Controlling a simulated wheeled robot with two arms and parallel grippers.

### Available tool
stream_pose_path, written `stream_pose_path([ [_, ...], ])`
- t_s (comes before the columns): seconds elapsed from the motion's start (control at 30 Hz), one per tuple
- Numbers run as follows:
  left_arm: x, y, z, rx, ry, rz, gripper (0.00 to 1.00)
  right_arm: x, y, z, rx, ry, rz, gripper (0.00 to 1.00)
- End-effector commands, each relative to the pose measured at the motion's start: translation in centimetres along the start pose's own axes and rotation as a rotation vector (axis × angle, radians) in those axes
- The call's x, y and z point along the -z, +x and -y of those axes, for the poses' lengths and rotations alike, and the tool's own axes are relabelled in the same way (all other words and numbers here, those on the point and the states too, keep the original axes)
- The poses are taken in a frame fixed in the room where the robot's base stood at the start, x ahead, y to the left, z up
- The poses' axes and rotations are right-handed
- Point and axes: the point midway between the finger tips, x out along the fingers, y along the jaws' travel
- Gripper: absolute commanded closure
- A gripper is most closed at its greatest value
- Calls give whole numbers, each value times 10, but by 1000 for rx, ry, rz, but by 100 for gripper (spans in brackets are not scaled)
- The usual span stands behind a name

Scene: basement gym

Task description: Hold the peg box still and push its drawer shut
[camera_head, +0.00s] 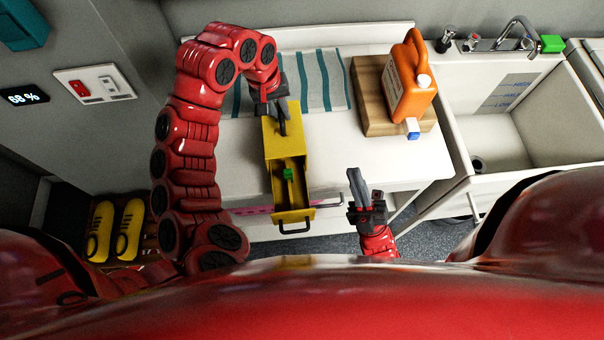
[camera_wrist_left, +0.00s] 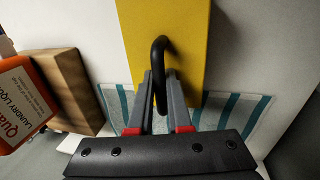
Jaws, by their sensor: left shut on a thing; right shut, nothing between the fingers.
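The yellow peg box (camera_head: 294,135) lies on the white counter with its drawer (camera_head: 290,190) pulled out toward me. A green piece (camera_head: 288,174) is inside the drawer, and a dark handle (camera_head: 295,226) is on the drawer's front. My left gripper (camera_head: 281,122) is shut on the black handle on top of the box, and the wrist view shows this handle (camera_wrist_left: 161,60) between its fingers. My right gripper (camera_head: 358,188) is shut and empty. It is to the right of the drawer, apart from it, near the counter's front edge.
An orange laundry liquid jug (camera_head: 408,85) stands on a wooden block (camera_head: 373,110) at the right, with a small blue-and-white piece (camera_head: 413,128) nearby. A striped towel (camera_head: 330,85) lies behind the box. A sink (camera_head: 500,135) is further right. Bare counter (camera_head: 345,150) lies between box and block.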

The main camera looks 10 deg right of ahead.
Motion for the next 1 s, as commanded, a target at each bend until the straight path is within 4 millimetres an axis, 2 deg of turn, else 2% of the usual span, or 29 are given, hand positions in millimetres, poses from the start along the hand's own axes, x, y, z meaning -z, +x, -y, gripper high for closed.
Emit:
stream_pose_path([
  [0.03, 0, 0, 0, 0, 0, 0, 100, 6, -30, 14, 112, -84, 61, 100],
  [0.2, 0, 0, 0, 0, 0, 0, 100, 41, -126, 52, 489, -362, 136, 100],
  [0.3, 0, 0, 0, 0, 0, 0, 100, 68, -173, 64, 671, -470, 118, 100],
  [0.43, 0, 0, 0, 0, 0, 0, 100, 97, -215, 70, 830, -551, 72, 100],
  [0.53, 0, 0, 0, -1, 0, 0, 100, 109, -230, 72, 889, -583, 45, 100],
  [0.63, 0, 0, 0, -1, 0, 0, 100, 112, -231, 77, 907, -594, 31, 100],
  [0.77, 0, 0, 0, 0, 0, 0, 100, 107, -219, 89, 903, -597, 30, 100],
  [1.0, 0, 0, 0, -1, 0, 0, 100, 93, -185, 126, 899, -598, 30, 100],
])
